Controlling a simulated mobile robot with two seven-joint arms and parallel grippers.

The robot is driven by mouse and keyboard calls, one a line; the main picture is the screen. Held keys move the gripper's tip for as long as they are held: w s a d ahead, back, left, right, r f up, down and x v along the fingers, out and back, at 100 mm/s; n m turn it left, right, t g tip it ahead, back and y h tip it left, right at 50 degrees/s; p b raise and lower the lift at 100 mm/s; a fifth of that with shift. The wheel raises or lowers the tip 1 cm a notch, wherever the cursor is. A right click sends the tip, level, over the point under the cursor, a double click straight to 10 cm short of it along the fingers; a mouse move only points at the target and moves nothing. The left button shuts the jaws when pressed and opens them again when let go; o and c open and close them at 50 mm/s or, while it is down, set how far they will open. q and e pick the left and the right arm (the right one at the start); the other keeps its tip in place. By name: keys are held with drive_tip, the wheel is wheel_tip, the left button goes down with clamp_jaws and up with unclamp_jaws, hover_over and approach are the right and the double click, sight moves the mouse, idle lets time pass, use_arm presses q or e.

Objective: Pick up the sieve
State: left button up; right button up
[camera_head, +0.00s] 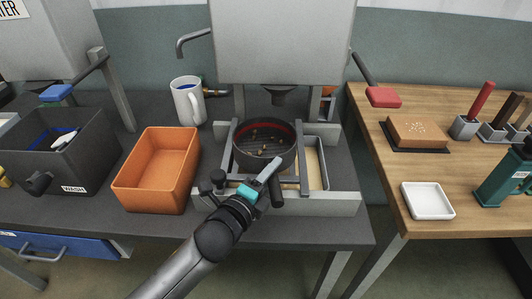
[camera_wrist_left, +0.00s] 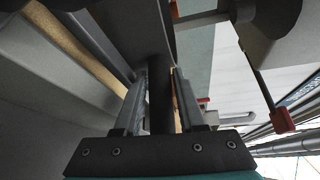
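The sieve (camera_head: 264,144) is a dark round pan with a red inner rim and small brown bits inside. It sits level between two dark rails under the grey machine. Its dark handle points toward me and shows in the left wrist view (camera_wrist_left: 160,100). My left gripper (camera_head: 275,170) is at the handle, below the pan's front rim. In the left wrist view its fingers (camera_wrist_left: 161,100) stand on either side of the handle. A thin tan strip shows beside the right finger, so I cannot tell whether they grip. My right gripper is not in view.
A grey frame (camera_head: 338,203) with a tray of tan material surrounds the sieve's place. An orange bin (camera_head: 159,170), a white mug (camera_head: 188,102) and a dark wash bin (camera_head: 62,150) stand left.

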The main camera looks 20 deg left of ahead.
use_arm(q)
drive_tip(key=shift+c, duration=0.2)
clamp_jaws()
idle(1.0)
